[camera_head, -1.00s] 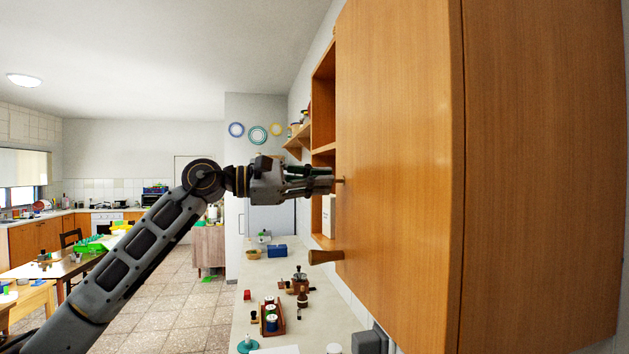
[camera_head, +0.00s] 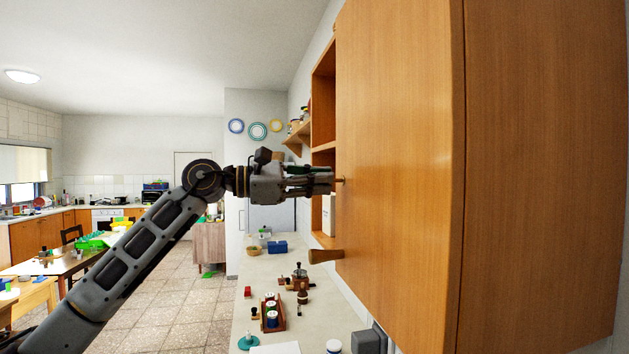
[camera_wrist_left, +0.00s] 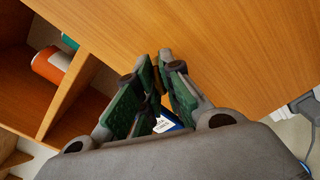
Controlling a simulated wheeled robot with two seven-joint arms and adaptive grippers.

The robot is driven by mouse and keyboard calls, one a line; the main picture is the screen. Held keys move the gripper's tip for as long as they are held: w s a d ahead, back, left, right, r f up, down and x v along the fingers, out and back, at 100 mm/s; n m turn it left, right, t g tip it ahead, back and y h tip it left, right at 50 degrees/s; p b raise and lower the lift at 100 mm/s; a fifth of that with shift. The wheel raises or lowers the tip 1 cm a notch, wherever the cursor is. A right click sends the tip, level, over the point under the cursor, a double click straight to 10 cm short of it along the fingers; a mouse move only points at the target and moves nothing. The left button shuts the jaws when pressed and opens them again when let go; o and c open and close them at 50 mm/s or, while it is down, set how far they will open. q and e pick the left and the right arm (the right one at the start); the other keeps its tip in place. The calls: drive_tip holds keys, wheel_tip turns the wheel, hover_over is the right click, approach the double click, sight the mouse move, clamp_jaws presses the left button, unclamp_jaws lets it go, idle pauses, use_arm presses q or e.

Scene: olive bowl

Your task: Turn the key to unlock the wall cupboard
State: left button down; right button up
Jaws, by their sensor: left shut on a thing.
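The wall cupboard (camera_head: 400,130) is wooden and fills the right of the head view, its door shut. My left gripper (camera_head: 330,181) reaches in level from the left, its fingertips at the door's left edge. It is shut on the key, which is mostly hidden by the fingers. A small brass piece (camera_head: 342,180) shows between the fingertips and the door. In the left wrist view, the green-padded fingers (camera_wrist_left: 159,72) close in front of the door (camera_wrist_left: 215,40), with a little dark brown metal between them. My right gripper is out of view.
The counter (camera_head: 262,295) below holds a jar rack (camera_head: 272,312), a grinder and small items. Air left of the door is free.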

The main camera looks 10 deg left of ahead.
use_arm(q)
drive_tip(key=shift+f, duration=0.1)
drive_tip(key=shift+n+p, duration=0.6)
drive_tip(key=shift+n, duration=0.9)
drive_tip(key=shift+n+p, duration=0.6)
drive_tip(key=shift+n, duration=0.6)
drive_tip(key=c, duration=1)
unclamp_jaws()
drive_tip(key=shift+c, duration=0.2)
drive_tip(key=shift+a, duration=0.1)
